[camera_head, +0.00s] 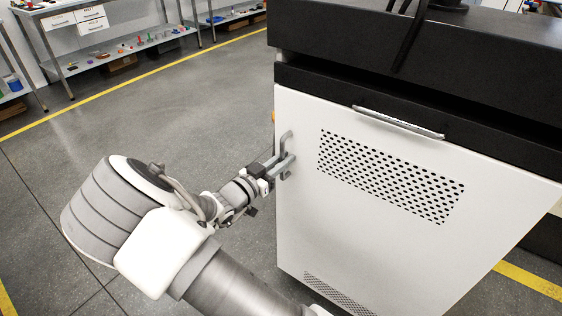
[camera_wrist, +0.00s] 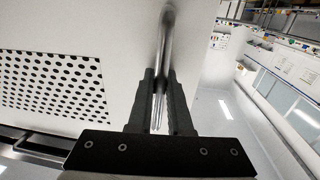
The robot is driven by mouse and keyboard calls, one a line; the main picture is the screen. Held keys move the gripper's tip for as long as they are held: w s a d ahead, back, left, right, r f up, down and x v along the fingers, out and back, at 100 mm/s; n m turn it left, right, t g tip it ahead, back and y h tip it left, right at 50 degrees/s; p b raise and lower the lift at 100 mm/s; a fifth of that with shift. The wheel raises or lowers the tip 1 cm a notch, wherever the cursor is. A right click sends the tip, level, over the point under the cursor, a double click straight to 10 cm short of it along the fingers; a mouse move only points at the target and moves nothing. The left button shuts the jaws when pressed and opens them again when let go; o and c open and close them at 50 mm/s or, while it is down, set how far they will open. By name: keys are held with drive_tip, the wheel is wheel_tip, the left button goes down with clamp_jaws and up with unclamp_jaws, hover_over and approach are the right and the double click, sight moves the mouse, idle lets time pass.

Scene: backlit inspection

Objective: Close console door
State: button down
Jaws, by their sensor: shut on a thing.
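The console door (camera_head: 350,230) is a white panel with perforated vents. It fills the right of the head view and the left of the wrist view (camera_wrist: 90,40). A grey bar handle (camera_head: 286,141) stands near the door's left edge in the head view. My gripper (camera_head: 284,165) reaches it from the left and is shut on the handle. In the wrist view, the two dark fingers of my gripper (camera_wrist: 160,95) lie on either side of the metal handle (camera_wrist: 167,35). The door's seating against the console body is hard to judge.
The console's black top (camera_head: 420,40) overhangs the door, with a silver bar (camera_head: 398,122) below it. A shelf rack with small items (camera_head: 120,50) stands at the back left. The grey floor (camera_head: 130,120) between is clear, with yellow lines.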

drive_tip(key=c, duration=1.1)
unclamp_jaws()
drive_tip(key=shift+w+r, duration=0.15)
drive_tip(key=shift+w, duration=0.05)
drive_tip(key=p+v, duration=0.4)
drive_tip(key=v, duration=1.3)
drive_tip(key=shift+s+a, duration=0.2)
drive_tip(key=shift+s, duration=0.15)
drive_tip(key=shift+w, duration=0.1)
